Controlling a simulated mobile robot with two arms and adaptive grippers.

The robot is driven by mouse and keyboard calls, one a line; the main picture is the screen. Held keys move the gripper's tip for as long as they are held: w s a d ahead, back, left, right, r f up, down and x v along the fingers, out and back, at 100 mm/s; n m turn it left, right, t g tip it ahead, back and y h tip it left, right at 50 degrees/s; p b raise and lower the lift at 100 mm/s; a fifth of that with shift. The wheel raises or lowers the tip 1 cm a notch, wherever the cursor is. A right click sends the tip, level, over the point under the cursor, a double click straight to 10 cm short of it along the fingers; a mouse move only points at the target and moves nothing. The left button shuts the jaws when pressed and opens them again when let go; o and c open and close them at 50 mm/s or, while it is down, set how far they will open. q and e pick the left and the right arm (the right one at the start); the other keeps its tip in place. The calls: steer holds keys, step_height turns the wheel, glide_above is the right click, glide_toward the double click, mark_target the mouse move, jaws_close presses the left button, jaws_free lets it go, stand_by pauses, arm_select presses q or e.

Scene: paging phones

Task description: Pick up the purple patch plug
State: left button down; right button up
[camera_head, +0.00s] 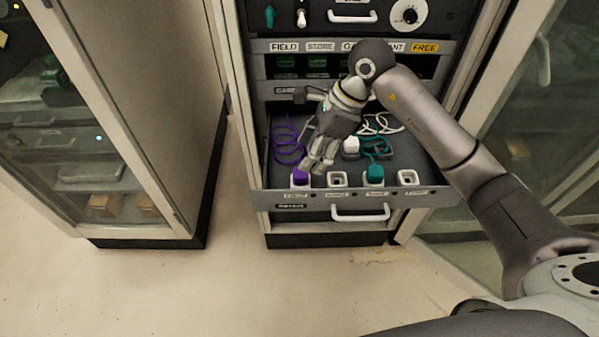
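The purple patch plug (300,175) stands in the leftmost white socket at the front of the open drawer. A coiled purple cord (286,141) lies behind it. My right gripper (315,168) reaches in from the right and points down just right of and behind the purple plug. Its fingers look apart, with nothing seen between them. A gap to the plug is hard to judge. My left gripper is not in view.
A teal plug (375,174) stands in the third socket; the second (337,180) and fourth (407,177) sockets look empty. A white plug (351,145) lies behind with white cord. Cabinet sides flank the drawer (420,188); the floor (230,280) in front is clear.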

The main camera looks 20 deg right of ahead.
mark_target(302, 172)
steer(key=shift+x, duration=1)
steer(key=shift+w+a+f, duration=0.1)
steer(key=shift+w+f, duration=0.1)
steer(key=shift+f, duration=0.1)
steer(key=x, duration=0.1)
steer(key=p+x, duration=0.1)
steer(key=x, duration=0.1)
steer(key=shift+f, duration=0.4)
steer(key=shift+w+f, duration=0.15)
steer(key=shift+f, duration=0.4)
steer(key=c, duration=0.4)
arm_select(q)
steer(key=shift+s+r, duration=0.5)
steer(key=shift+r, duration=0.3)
arm_select(e)
steer(key=c, duration=0.7)
